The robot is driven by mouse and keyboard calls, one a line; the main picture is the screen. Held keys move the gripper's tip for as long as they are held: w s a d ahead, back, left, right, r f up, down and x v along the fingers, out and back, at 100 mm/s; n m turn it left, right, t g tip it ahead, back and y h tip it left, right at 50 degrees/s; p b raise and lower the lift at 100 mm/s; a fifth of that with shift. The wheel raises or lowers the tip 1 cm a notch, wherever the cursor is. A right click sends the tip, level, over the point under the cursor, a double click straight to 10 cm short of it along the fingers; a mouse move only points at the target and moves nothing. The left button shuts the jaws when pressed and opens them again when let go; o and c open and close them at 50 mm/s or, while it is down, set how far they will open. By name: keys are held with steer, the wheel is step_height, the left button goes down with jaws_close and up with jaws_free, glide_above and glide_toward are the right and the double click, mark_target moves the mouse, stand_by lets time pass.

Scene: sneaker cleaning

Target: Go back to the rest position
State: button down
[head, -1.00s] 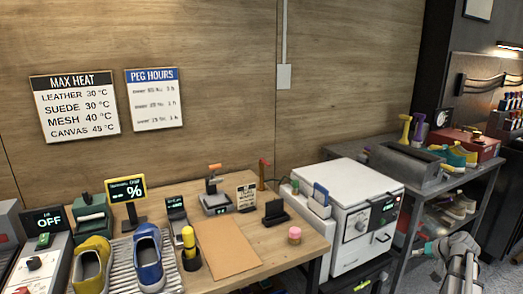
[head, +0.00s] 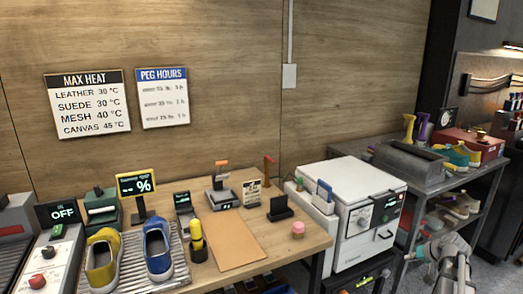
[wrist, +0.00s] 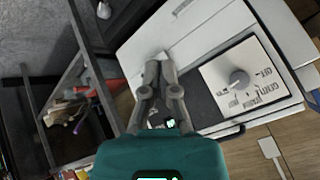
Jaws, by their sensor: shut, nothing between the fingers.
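My gripper (wrist: 153,75) shows in the wrist view with its two grey fingers together, shut and empty. Beyond the fingers is the white drying cabinet (wrist: 200,35) with a dial panel (wrist: 238,80). The gripper appears apart from it, though the exact gap is hard to tell. In the head view part of my arm shows at the lower right, in front of the grey shelf rack; the fingertips are not clear there. The white cabinet (head: 350,183) stands to the left of the arm with its lid closed.
A wooden table (head: 285,243) holds a yellow shoe (head: 102,262), a blue shoe (head: 157,252) and a brown mat (head: 228,240). A pink-topped jar (head: 298,229) stands near its right edge. A grey rack (head: 435,180) with shoes and bottles stands at the right.

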steer(key=s+a+f+n+g+h, duration=0.1)
steer(key=s+a+f+g, duration=0.3)
steer(key=a, duration=0.9)
steer(key=s+a+r+n+g+h, duration=0.1)
steer(key=s+a, duration=0.5)
steer(key=a, duration=0.7)
steer(key=s+a+f+n+g+h, duration=0.1)
steer(key=s+a+f+n+g, duration=0.3)
steer(key=a, duration=0.9)
step_height(320, 180, up, 18)
steer(key=s+m+t+p, duration=0.1)
steer(key=m+p, duration=0.1)
steer(key=p, duration=1.3)
steer(key=shift+s+f, duration=0.15)
steer(key=shift+f, duration=0.05)
